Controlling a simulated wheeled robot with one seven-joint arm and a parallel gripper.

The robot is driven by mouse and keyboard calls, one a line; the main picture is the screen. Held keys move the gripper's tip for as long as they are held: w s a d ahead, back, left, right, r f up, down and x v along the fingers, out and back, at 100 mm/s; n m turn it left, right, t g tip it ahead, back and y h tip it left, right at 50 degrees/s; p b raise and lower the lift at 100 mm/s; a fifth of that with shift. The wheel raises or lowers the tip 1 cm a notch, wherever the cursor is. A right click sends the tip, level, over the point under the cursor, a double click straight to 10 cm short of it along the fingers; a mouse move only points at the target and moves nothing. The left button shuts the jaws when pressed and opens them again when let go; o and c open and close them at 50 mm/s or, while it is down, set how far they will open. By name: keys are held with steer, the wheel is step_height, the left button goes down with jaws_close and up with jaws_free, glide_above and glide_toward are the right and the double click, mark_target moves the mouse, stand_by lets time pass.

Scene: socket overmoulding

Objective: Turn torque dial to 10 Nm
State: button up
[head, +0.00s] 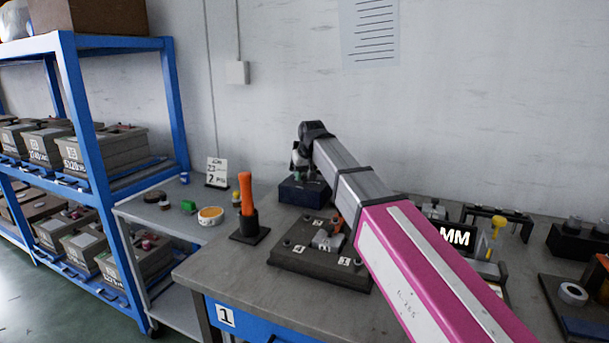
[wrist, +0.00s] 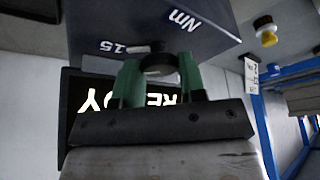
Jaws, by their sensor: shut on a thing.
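The torque unit is a dark blue box (head: 303,193) at the back of the bench, and it fills the top of the wrist view (wrist: 200,22). Its face carries the marks "Nm" and "15", seen upside down. The round dark dial (wrist: 158,64) sits on that face between the green fingertips of my gripper (wrist: 157,78). My gripper is shut on the dial. The dial's pointer and the 10 mark cannot be made out. In the head view my arm reaches over the bench to the box, and the dial is hidden there.
A black display (wrist: 85,95) with white letters, partly "READY", lies behind the fingers. An orange-handled tool (head: 246,195) stands in a black holder left of the box. A dark fixture plate (head: 318,262) lies in front. A blue shelf (head: 82,130) stands at left.

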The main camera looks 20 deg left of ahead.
steer(key=n, duration=0.3)
steer(key=n+g+y, duration=0.1)
steer(key=n, duration=0.2)
steer(key=shift+w+d+g, duration=0.1)
steer(key=shift+w+g, duration=0.05)
steer(key=shift+g, duration=0.15)
steer(key=n+g, duration=0.1)
steer(key=n, duration=0.3)
steer(key=shift+n+g+y, duration=0.3)
steer(key=shift+g+y, duration=0.1)
steer(key=o, duration=0.9)
steer(key=shift+r, duration=0.15)
steer(key=v, duration=1)
steer(key=shift+w+d+r, duration=0.15)
steer(key=shift+r, duration=0.1)
